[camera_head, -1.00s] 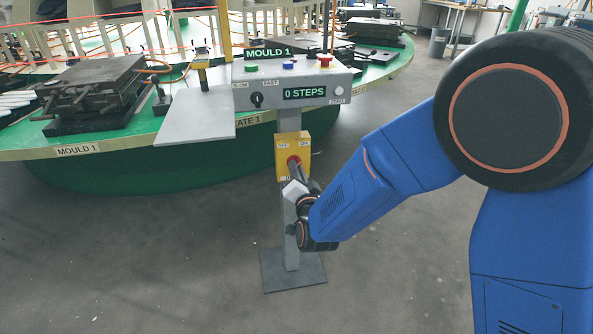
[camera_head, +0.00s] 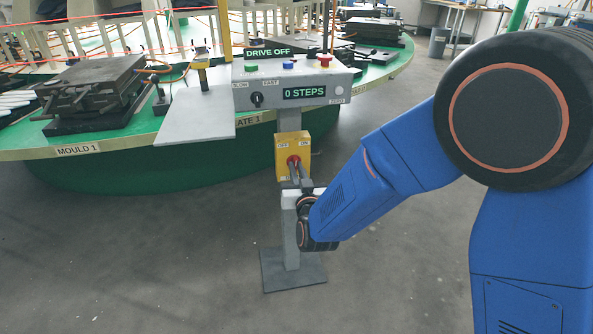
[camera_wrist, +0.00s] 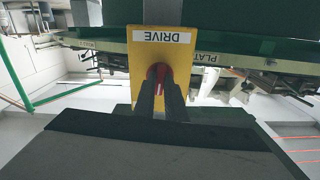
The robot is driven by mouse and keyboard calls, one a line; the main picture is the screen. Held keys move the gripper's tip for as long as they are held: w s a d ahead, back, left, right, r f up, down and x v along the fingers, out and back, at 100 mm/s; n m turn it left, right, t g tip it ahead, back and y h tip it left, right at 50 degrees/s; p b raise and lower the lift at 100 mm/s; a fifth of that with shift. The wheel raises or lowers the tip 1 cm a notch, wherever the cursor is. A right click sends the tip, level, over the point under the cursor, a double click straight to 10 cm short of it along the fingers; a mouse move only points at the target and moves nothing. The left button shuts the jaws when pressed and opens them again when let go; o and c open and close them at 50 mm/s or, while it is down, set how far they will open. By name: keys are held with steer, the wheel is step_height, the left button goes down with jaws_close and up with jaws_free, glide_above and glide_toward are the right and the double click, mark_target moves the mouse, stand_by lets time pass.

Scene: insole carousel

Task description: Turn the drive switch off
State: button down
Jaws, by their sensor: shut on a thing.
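The drive switch is a red knob (camera_head: 293,160) on a yellow box (camera_head: 305,146) fixed to the grey post of the control stand. The wrist view shows the knob (camera_wrist: 159,70) with a white mark on it, below an upside-down DRIVE label (camera_wrist: 161,37). My gripper (camera_head: 294,169) reaches the knob from the front. Its two dark fingers are shut on the knob and hide part of it in the wrist view (camera_wrist: 159,92). The upper display (camera_head: 268,54) on the console reads DRIVE OFF.
The grey console (camera_head: 340,84) above the box has coloured buttons, a black knob and a display reading 0 STEPS. The green carousel table (camera_head: 110,150) with moulds (camera_head: 93,85) stands behind. A grey plate (camera_head: 196,118) juts out left of the console. The floor in front is clear.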

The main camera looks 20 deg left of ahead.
steer(key=n, duration=0.5)
steer(key=shift+n, duration=2.5)
steer(key=c, duration=1.8)
jaws_free()
